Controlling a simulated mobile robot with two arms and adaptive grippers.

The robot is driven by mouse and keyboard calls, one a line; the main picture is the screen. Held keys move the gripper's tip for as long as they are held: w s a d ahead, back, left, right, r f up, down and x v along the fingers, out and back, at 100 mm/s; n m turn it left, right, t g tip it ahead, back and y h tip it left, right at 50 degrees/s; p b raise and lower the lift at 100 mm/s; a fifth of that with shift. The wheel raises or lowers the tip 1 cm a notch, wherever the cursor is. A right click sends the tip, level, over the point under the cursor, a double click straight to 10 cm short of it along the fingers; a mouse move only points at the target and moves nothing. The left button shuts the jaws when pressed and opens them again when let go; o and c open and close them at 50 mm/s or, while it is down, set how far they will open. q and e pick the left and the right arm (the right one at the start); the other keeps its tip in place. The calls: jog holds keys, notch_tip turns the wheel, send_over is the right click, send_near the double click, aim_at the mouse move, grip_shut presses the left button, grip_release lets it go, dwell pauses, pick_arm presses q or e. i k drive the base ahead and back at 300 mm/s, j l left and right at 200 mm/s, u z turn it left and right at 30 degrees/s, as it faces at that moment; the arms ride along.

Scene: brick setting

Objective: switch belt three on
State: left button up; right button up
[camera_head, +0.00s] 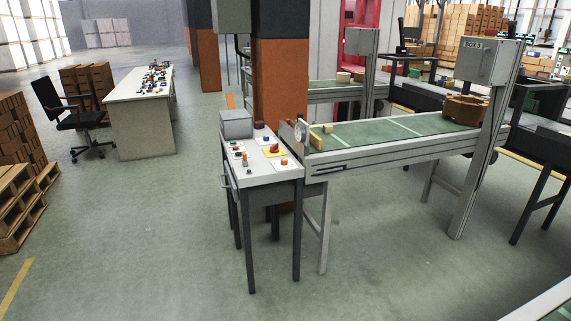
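A small grey control table (265,176) with dark legs stands near the middle of the head view. Its top carries several small controls. A red button (274,148) sits on a yellow plate, and orange-red knobs (284,162) sit on white plates. Their labels are too small to read. Neither gripper is in view.
A grey box (237,124) stands at the table's back left. An orange and black pillar (279,85) rises behind it. A long desk (141,110) and a black chair (72,118) are further left. Pallets (27,200) line the left edge. The floor before the table is clear.

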aim_at(274, 149)
jog(key=i+l+u, duration=0.1)
jog(key=i, duration=0.3)
jog(key=i+l, duration=0.15)
jog(key=i, duration=0.2)
jog(key=i+j+z, duration=0.1)
jog(key=i+j, duration=0.25)
jog(key=i+j+z, duration=0.15)
jog(key=i+j, duration=0.2)
jog(key=i+j+z, duration=0.1)
jog(key=i+j, duration=0.25)
jog(key=i+j+z, duration=0.1)
jog(key=i+j, duration=0.25)
jog(key=j, duration=0.15)
jog(key=i+j+z, duration=0.15)
jog(key=i+j, duration=0.15)
jog(key=j, duration=0.15)
jog(key=i+j+z, duration=0.1)
jog(key=i+j, duration=0.15)
jog(key=j, duration=0.2)
